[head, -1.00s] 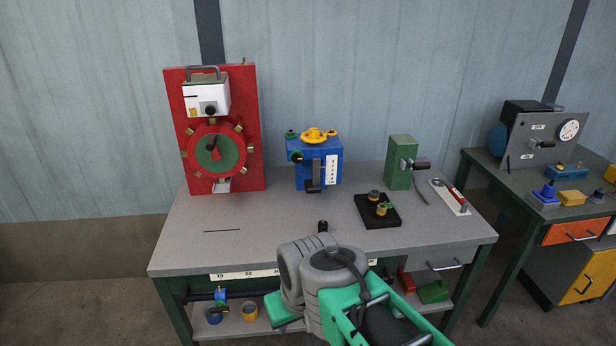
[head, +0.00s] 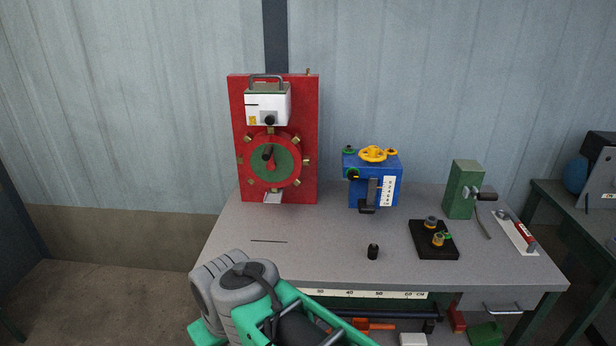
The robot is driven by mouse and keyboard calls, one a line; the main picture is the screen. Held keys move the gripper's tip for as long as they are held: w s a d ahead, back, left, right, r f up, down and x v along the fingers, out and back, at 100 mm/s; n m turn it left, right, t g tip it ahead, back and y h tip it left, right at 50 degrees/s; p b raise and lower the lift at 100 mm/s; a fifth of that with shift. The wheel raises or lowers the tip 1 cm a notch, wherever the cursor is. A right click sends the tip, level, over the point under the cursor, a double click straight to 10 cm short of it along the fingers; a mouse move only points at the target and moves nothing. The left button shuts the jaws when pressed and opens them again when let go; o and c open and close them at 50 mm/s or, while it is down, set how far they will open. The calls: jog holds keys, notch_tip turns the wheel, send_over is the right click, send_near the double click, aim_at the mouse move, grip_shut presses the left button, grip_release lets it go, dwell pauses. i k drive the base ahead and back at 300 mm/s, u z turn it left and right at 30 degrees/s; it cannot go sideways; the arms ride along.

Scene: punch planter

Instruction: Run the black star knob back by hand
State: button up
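A red upright panel (head: 309,135) stands at the back left of the bench. It carries a white box (head: 281,104) with a dark knob (head: 270,119) on its front, and below it a green dial (head: 287,161) in a red ring with brass tabs. A black handle (head: 267,152) sticks out of the dial. The dark knob on the white box may be the star knob, but its lobes are too small to tell. My arm (head: 245,290) shows at the bottom, in front of the bench, well short of the panel. My gripper's fingers are not visible.
A blue box (head: 360,195) with a yellow handwheel (head: 373,154) stands right of the panel. A black tray (head: 422,251) and a green block (head: 460,190) are at the right. The bench front left is mostly clear.

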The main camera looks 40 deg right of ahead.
aim_at(353, 175)
jog(key=u, duration=0.05)
jog(key=i, duration=0.9)
jog(key=z, duration=0.5)
